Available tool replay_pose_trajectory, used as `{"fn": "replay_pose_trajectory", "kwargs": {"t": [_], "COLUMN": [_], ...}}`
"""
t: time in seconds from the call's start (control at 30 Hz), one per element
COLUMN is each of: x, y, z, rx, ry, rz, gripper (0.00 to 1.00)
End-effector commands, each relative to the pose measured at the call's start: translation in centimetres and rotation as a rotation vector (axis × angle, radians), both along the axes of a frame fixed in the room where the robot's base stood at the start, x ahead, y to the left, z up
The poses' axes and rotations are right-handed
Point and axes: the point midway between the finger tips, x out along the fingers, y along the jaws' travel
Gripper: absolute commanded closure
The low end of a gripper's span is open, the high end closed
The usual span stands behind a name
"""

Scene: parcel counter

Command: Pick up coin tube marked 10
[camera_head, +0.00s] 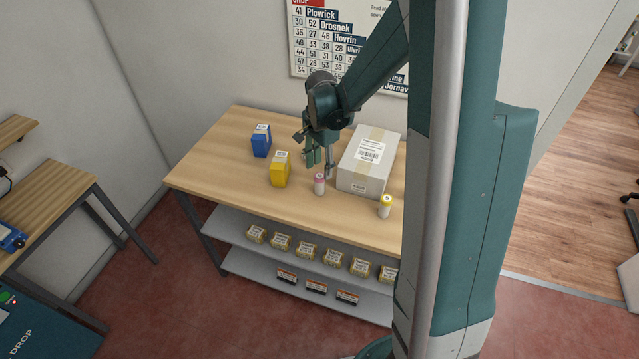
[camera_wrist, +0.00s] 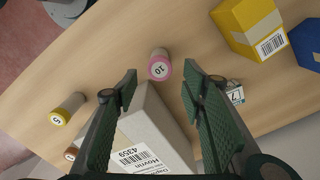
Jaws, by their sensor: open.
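The coin tube marked 10 (camera_wrist: 160,66) has a pink cap and a pale body. It stands upright on the wooden counter, and its number reads in the wrist view. In the head view this pink-capped tube (camera_head: 320,185) is in front of my gripper (camera_head: 319,167). My gripper also shows in the wrist view (camera_wrist: 159,82), open, with the tube between and beyond its two fingers. The fingers do not appear to touch it. A yellow-capped tube marked 5 (camera_wrist: 66,110) stands apart; it also shows in the head view (camera_head: 385,207).
A large grey parcel (camera_head: 367,162) stands right beside my gripper. A yellow box (camera_head: 280,170) and a blue box (camera_head: 261,141) are to the left. In the wrist view, a small item marked 17 (camera_wrist: 235,95) and an orange-brown-capped tube (camera_wrist: 71,154) lie near the fingers.

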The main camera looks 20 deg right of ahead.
Motion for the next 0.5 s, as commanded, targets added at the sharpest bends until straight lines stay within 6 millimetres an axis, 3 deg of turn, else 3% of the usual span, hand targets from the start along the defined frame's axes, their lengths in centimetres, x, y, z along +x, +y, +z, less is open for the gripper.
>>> {"fn": "replay_pose_trajectory", "kwargs": {"t": [0.27,0.5], "x": [0.0,0.0], "y": [0.0,0.0], "z": [-0.1,-1.4], "rx": [0.0,0.0], "ry": [0.0,0.0], "rz": [0.001,0.001], "gripper": [0.59,0.59]}}
